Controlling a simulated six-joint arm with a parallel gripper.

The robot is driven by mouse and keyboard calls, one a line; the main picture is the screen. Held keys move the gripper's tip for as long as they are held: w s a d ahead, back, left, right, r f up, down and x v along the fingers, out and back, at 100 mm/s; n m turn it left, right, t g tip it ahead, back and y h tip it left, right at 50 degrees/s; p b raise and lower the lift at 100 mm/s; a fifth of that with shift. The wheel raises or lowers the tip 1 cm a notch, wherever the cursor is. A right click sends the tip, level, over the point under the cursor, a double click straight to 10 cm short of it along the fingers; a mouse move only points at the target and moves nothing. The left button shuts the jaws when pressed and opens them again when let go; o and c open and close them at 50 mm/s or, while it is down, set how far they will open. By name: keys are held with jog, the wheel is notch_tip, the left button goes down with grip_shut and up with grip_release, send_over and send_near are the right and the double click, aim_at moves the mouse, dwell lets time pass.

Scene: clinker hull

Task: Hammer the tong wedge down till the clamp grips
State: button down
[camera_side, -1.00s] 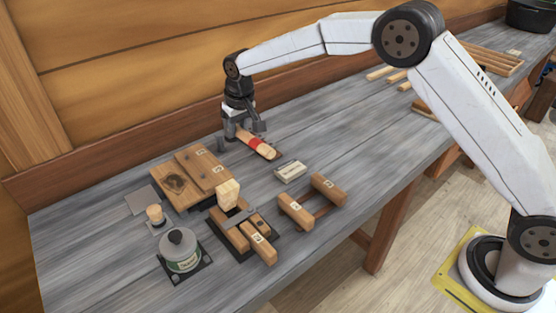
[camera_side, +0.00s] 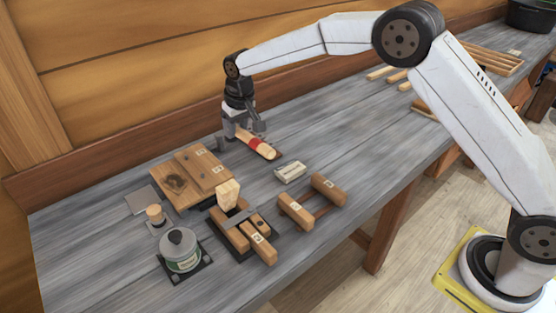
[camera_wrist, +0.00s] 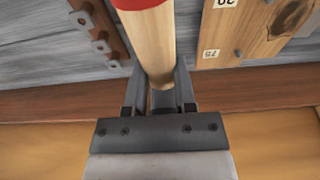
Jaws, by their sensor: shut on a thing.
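My gripper (camera_side: 245,127) is low over the back of the bench, shut on a round pale wooden handle with a red band (camera_side: 262,148). In the wrist view the handle (camera_wrist: 151,45) lies between the fingers (camera_wrist: 162,82). No hammer head can be made out. A pale wooden wedge (camera_side: 228,193) stands up in the wooden tong clamp (camera_side: 262,249), well to the front-left of my gripper. The wedge's lower end is hidden in the clamp, so I cannot tell how deep it sits.
A numbered plank piece (camera_side: 174,183) lies left of my gripper. A small pale block (camera_side: 290,171) and a two-bar wooden frame (camera_side: 327,189) lie to the right of the clamp. A lidded pot (camera_side: 180,252) stands front left.

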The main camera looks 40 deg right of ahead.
jog(key=shift+r, duration=0.2)
jog(key=shift+s+a+r, duration=0.25)
jog(key=shift+a+r, duration=0.15)
jog(key=s+a+r+n, duration=0.2)
jog(key=s+a+r, duration=0.2)
jog(key=s+r, duration=0.3)
jog(key=s+a+r+n+y, duration=0.1)
jog(key=s+a+r+n, duration=0.1)
jog(key=s+a+r, duration=0.2)
jog(key=s+r, duration=0.3)
jog(key=shift+s+a+n+t, duration=0.3)
jog(key=shift+s+a, duration=0.05)
jog(key=shift+a, duration=0.05)
jog(key=shift+f, duration=0.15)
jog(key=shift+f, duration=1.45)
